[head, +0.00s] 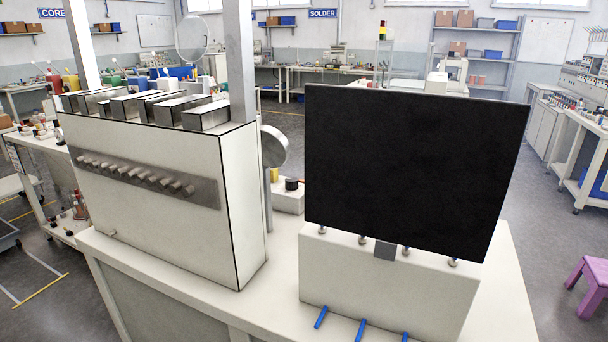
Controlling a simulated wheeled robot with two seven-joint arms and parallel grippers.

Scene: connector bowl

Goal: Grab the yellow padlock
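I cannot clearly make out a yellow padlock. A small yellow object (274,174) shows in the gap between the white cabinet (245,200) and the black panel (410,165), beside a black knob (291,184). It is partly hidden and too small to tell what it is. Neither of my grippers is in view.
The white cabinet stands on a pale bench (285,290), with metal boxes on top. The black panel stands on a white base (380,290) with blue rods (361,329) at its foot. A purple stool (590,285) is at the right. Grey floor is open beyond.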

